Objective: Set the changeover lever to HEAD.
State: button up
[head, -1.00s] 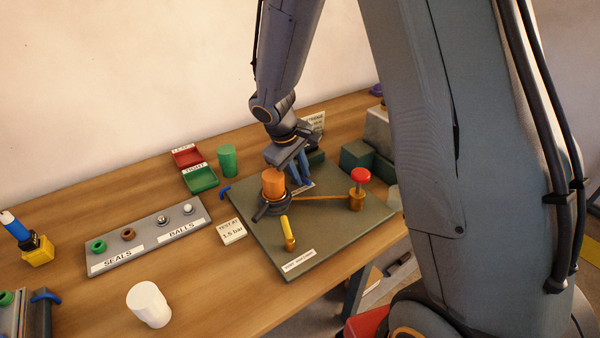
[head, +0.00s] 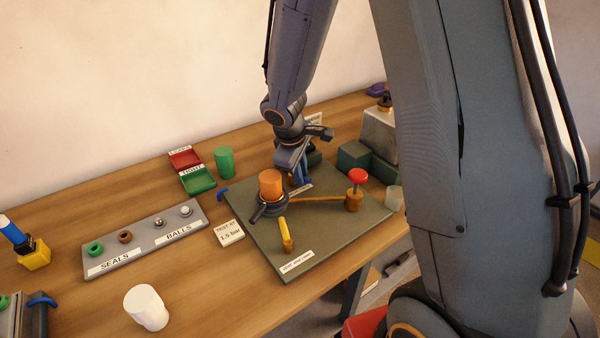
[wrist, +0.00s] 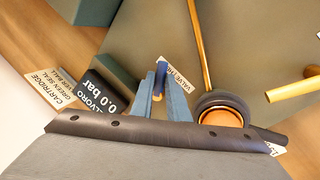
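In the wrist view, a small lever (wrist: 159,78) with a blue end and a brass-coloured part shows between my fingertips. A white label partly reading VALVE (wrist: 178,76) lies beside it; the rest is hard to read. My gripper (head: 304,182) points down over the back of the grey-green plate, behind the orange cylinder (head: 270,184). Its two blue fingers (wrist: 160,85) stand apart on either side of the lever. I cannot tell whether they touch it. In the head view the fingers hide the lever.
A red-topped brass valve (head: 357,184) and a yellow handle (head: 284,235) stand on the plate (head: 335,235). A brass pipe runs from the orange cylinder's holder to the valve. Green blocks (head: 355,157) stand behind. A display (wrist: 103,91) reads 0.0 bar.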

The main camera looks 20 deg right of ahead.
jog(key=o, duration=0.4)
jog(key=shift+c, duration=0.2)
jog(key=shift+r, duration=0.1)
jog(key=v, duration=0.7)
jog(key=shift+r, duration=0.35)
jog(key=shift+s+a, duration=0.1)
jog(key=s+d+f+m+g+y+b, duration=0.1)
jog(key=s+m+y, duration=0.1)
jog(key=s+m, duration=0.7)
jog(key=s, duration=0.7)
jog(key=shift+d+f+m, duration=0.15)
jog(key=shift+d+m, duration=0.1)
jog(key=shift+m, duration=0.15)
